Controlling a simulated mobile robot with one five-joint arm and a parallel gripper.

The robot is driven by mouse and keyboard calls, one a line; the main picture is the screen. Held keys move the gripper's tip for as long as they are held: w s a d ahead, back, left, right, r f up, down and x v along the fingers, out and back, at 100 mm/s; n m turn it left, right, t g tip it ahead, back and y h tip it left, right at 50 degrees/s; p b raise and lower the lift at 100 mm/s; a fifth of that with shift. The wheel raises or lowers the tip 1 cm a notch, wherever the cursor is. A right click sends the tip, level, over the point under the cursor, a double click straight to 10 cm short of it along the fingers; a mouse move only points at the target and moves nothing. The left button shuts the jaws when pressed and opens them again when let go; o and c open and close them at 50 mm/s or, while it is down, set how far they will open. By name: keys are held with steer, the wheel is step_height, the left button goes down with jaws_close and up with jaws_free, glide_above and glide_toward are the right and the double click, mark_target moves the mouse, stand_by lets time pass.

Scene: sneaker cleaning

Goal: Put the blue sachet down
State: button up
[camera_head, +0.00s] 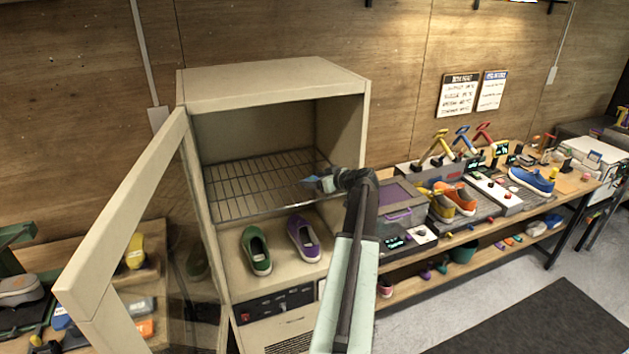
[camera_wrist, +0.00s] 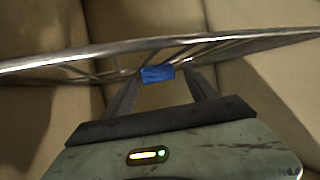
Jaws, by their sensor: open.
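The blue sachet (camera_wrist: 157,73) is a small blue block in the wrist view, between and just beyond my fingertips, close against the wire rack (camera_wrist: 60,62). In the head view the sachet (camera_head: 310,179) is a small blue spot at the tip of my gripper (camera_head: 324,183), over the right part of the wire rack (camera_head: 245,190) inside the open cabinet. My gripper is open, its fingers (camera_wrist: 162,84) standing apart on either side of the sachet. I cannot tell whether the sachet rests fully on the rack.
The cabinet (camera_head: 275,85) has its glass door (camera_head: 125,240) swung open to the left. A green shoe (camera_head: 257,250) and a purple shoe (camera_head: 303,238) stand below the rack. A crowded workbench (camera_head: 500,215) with shoes and tools is to the right.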

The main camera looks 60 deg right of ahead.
steer(key=p+v, duration=0.4)
steer(key=v, duration=0.8)
